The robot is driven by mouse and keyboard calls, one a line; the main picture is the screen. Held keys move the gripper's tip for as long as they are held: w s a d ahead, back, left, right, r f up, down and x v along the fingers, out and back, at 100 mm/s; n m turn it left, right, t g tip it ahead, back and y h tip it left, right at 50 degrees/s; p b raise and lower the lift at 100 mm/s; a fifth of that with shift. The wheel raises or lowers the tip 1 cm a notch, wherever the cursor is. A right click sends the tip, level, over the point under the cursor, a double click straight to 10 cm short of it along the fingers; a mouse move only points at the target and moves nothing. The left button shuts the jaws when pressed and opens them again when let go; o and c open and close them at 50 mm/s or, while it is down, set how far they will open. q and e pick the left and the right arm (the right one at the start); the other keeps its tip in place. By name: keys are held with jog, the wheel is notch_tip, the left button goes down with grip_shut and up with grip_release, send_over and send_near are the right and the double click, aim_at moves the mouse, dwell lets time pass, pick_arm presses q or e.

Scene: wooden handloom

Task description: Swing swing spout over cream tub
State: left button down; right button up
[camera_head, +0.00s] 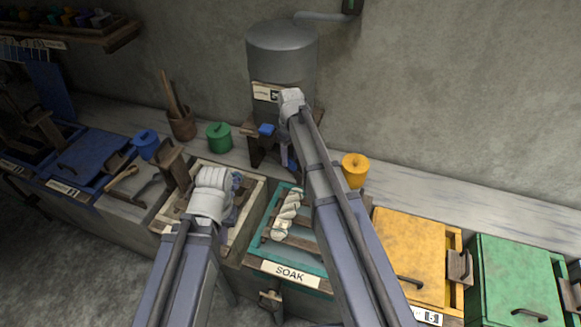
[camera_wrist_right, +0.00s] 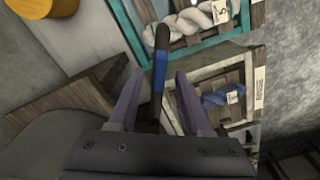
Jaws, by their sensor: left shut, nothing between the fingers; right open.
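The swing spout shows in the right wrist view as a dark bar with a blue grip (camera_wrist_right: 159,68), lying between the fingers of my right gripper (camera_wrist_right: 158,80). These fingers stand open on either side of it; contact is not clear. In the head view my right gripper (camera_head: 286,152) is low in front of the grey tank (camera_head: 283,65), and my arm hides much of the spout. The cream tub (camera_head: 257,197) is left of the teal tub; its pale rim also shows in the right wrist view (camera_wrist_right: 213,64), with a blue skein (camera_wrist_right: 222,98) inside. My left gripper (camera_head: 237,188) is shut and empty above the cream tub.
The teal SOAK tub (camera_head: 325,268) holds a pale twisted skein (camera_head: 287,215). Yellow (camera_head: 410,240) and green (camera_head: 515,270) lidded tubs stand to the right, a blue one (camera_head: 95,158) to the left. Small green (camera_head: 219,137) and orange (camera_head: 355,170) pots stand on the ledge.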

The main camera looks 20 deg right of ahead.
notch_tip(320, 180, down, 2)
jog(key=shift+f+b, duration=0.2)
jog(key=shift+b, duration=0.5)
grip_shut()
dwell(0.9)
